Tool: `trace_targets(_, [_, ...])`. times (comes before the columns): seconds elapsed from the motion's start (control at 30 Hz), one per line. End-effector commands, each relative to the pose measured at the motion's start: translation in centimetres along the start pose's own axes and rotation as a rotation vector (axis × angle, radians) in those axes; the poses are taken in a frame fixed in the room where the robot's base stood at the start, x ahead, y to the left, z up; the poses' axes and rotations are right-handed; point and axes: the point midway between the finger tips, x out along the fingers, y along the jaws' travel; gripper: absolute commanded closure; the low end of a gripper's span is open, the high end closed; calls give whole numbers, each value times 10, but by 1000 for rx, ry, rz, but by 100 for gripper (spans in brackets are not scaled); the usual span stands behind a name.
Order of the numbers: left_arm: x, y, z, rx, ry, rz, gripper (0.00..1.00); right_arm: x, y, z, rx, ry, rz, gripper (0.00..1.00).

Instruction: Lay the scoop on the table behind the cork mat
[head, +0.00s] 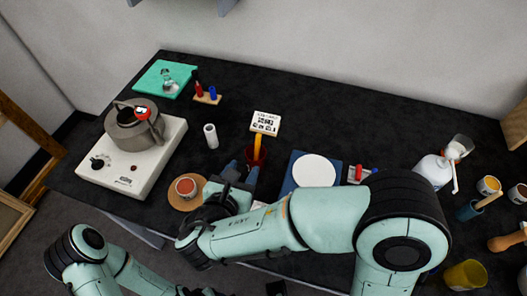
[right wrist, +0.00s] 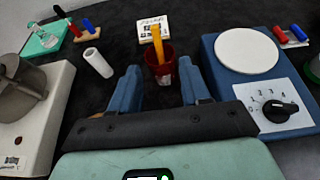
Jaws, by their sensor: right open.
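A flat orange handle (head: 258,140) stands up out of a dark red cup (head: 256,155); it looks like the scoop, but its lower end is hidden in the cup. The handle (right wrist: 157,45) and cup (right wrist: 160,70) also show in the right wrist view, between and beyond the fingertips. My right gripper (head: 243,173) is open and empty, just in front of the cup. The round cork mat (head: 174,198) lies left of this gripper with a small red-topped jar (head: 186,187) on it. My left arm is at the lower left, its fingers out of sight.
A kettle (head: 132,125) stands on a pale hotplate (head: 165,145) at the left. A white cylinder (head: 211,136) stands behind the mat, with dark table around it.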

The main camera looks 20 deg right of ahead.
Motion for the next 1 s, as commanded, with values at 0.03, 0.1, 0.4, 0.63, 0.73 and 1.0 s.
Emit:
trace_targets(0.03, [0,0,0,-1,1,0,37,9,-1,0,1,1,-6,53])
trace_targets(0.1, [-1,0,0,-1,1,0,37,22,-2,0,0,2,-8,53])
trace_targets(0.4, [-2,0,0,0,1,0,37,71,-1,0,1,2,-7,53])
trace_targets(0.63, [-3,1,-1,0,2,0,37,90,1,0,0,2,-9,53])
trace_targets(0.73, [-6,2,-1,1,3,1,37,106,4,-1,-1,2,-10,53])
trace_targets(1.0, [-7,3,-1,1,3,1,37,128,5,-1,0,3,-6,53])
